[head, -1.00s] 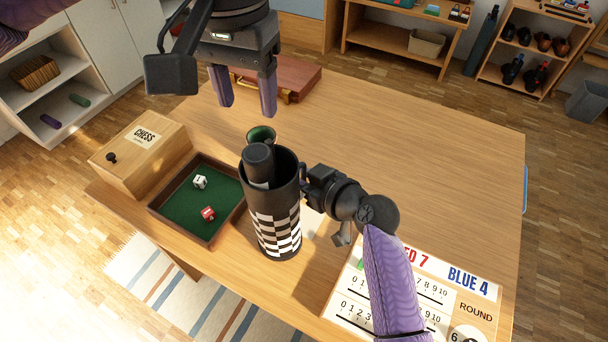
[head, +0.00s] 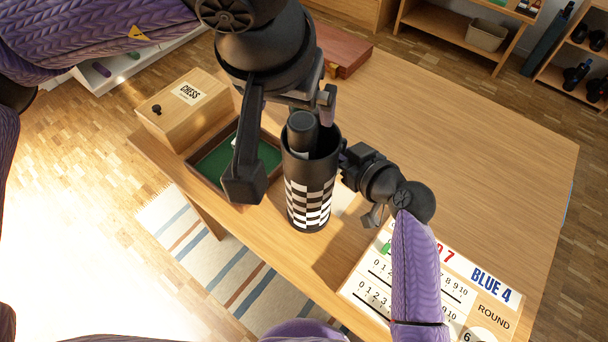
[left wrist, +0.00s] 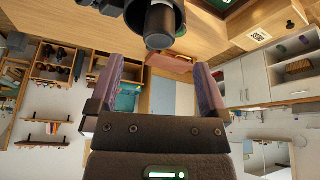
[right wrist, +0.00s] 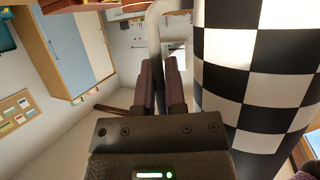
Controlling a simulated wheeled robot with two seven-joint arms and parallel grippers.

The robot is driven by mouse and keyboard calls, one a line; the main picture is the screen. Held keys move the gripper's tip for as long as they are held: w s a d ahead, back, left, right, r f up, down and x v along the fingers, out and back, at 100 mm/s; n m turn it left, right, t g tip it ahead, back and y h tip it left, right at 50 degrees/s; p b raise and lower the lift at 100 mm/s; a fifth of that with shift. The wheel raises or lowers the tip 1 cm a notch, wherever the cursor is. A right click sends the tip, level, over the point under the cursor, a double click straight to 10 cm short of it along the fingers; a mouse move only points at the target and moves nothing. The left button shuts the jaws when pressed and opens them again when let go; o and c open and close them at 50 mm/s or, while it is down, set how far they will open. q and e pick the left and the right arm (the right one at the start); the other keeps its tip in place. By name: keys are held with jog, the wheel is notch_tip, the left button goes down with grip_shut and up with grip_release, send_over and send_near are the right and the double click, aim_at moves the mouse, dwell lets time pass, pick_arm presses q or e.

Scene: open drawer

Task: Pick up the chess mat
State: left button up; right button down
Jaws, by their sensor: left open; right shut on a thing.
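The chess mat (head: 301,130) appears as a dark rolled cylinder standing in a black tube (head: 309,215) with a checkered band; its top end sticks up above the rim. The tube stands upright on the table. My left gripper (head: 322,104) is just beyond the top of the mat, partly hidden by my own arm. In the left wrist view its fingers (left wrist: 152,75) are apart with nothing between them, and the mat's end (left wrist: 160,28) is above them. My right gripper (head: 347,160) is shut on the tube's handle (right wrist: 155,35), beside the checkered wall (right wrist: 255,75).
A green-lined tray (head: 212,166) is left of the tube, largely covered by my left arm. A wooden chess box (head: 180,115) stands behind it. A score board (head: 455,290) lies at the front right, and a red-brown case (head: 345,48) at the back. The table's right side is clear.

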aim_at(300, 124)
pick_arm(q)
jog(key=x, duration=0.9)
jog(key=shift+r, duration=0.1)
grip_shut()
jog(key=shift+r, duration=0.1)
dwell(0.8)
